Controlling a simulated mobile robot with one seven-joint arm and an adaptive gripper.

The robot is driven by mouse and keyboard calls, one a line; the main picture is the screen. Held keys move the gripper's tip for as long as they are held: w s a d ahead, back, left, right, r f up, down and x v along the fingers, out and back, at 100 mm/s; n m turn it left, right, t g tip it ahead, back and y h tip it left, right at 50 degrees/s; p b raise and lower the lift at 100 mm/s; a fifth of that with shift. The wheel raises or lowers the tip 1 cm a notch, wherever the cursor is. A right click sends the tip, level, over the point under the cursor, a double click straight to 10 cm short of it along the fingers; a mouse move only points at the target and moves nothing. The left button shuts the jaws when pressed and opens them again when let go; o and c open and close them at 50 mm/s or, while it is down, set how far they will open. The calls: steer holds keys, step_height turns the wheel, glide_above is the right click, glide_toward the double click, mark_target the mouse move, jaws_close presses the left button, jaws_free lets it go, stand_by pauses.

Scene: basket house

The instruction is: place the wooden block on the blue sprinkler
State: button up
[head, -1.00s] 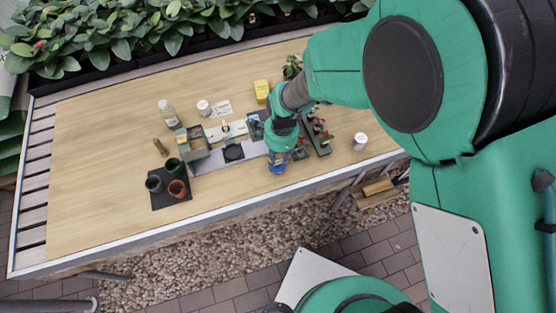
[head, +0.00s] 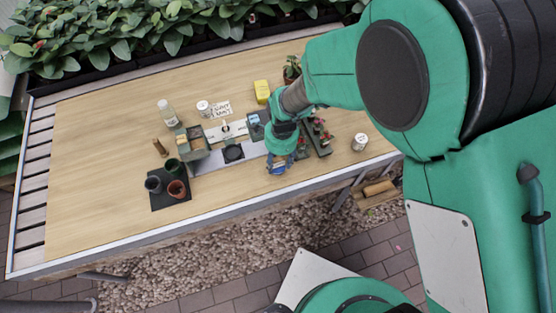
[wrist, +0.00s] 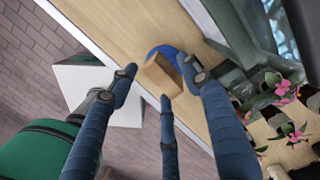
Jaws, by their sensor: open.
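The wooden block (wrist: 160,76) shows in the wrist view between the three dark blue fingers of my gripper (wrist: 158,82). The fingers are spread apart around it and look open. The round blue sprinkler (wrist: 168,50) shows behind the block, which covers much of it. The block appears to rest on it, slightly turned, but I cannot tell exactly where they touch. In the head view my gripper (head: 280,166) is low over the front edge side of the table, and hides most of the block and sprinkler.
A planter tray with pink flowers (head: 318,137) stands close to the right of my gripper. A white jar (head: 360,142) is farther right. A black tray (head: 170,197) with several pots, a box (head: 193,142) and a bottle (head: 167,113) stand left. The table's left part is clear.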

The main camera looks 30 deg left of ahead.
mark_target(281, 159)
steer(key=shift+r, duration=0.1)
step_height(281, 159, up, 12)
steer(key=p, duration=0.3)
steer(key=shift+w+d, duration=0.3)
stand_by(0.6)
steer(key=w+d+r+n+t+y, duration=0.1)
steer(key=w+d+r+n+t, duration=0.25)
steer(key=d+r, duration=1.85)
steer(key=s+d+r+n+t, duration=0.1)
steer(key=s+d+r, duration=0.2)
steer(key=d, duration=0.3)
steer(key=s+d+r+n+h, duration=0.1)
steer(key=s+d+r+n, duration=0.1)
steer(key=s+d, duration=0.3)
steer(key=s+d+r+n+t, duration=0.1)
steer(key=s+d+r, duration=0.3)
steer(key=d, duration=0.4)
steer(key=shift+d+r+n+t+h, duration=0.35)
steer(key=shift+r+n, duration=0.1)
steer(key=shift+n, duration=0.3)
